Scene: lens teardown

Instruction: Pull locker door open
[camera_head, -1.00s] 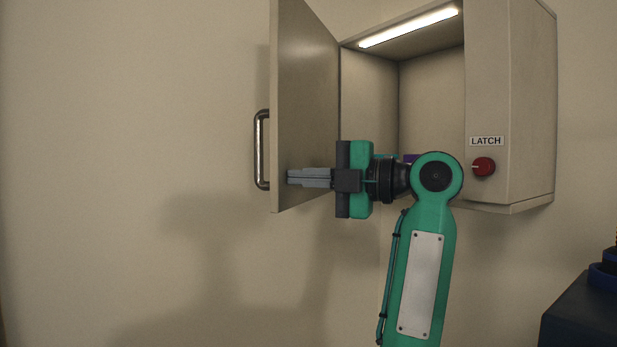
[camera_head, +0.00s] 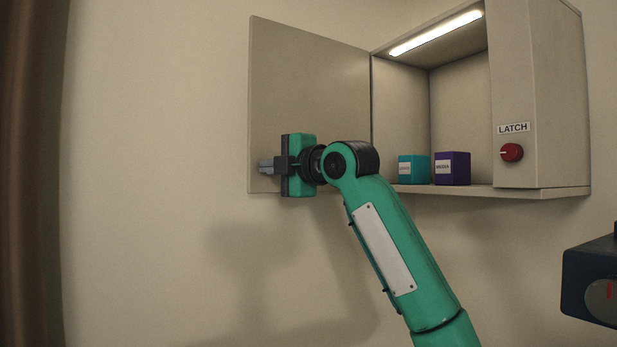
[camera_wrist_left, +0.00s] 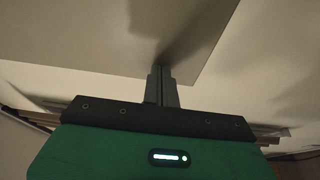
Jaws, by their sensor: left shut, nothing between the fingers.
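The locker (camera_head: 541,80) hangs on the wall with its door (camera_head: 310,85) swung wide open to the left, its inner face toward me. My left gripper (camera_head: 264,166) is shut and empty, with its fingertips at the lower left part of the door's inner face. In the left wrist view the shut fingers (camera_wrist_left: 161,75) point at the door panel (camera_wrist_left: 130,35) near its edge; I cannot tell whether they touch it. The door's handle is hidden behind the door. My right gripper is not in view.
A teal box (camera_head: 412,169) and a purple box (camera_head: 452,168) stand on the locker floor under a lit lamp (camera_head: 436,33). A red latch knob (camera_head: 511,152) sits below a LATCH label (camera_head: 514,128). A dark object (camera_head: 590,280) is at the lower right.

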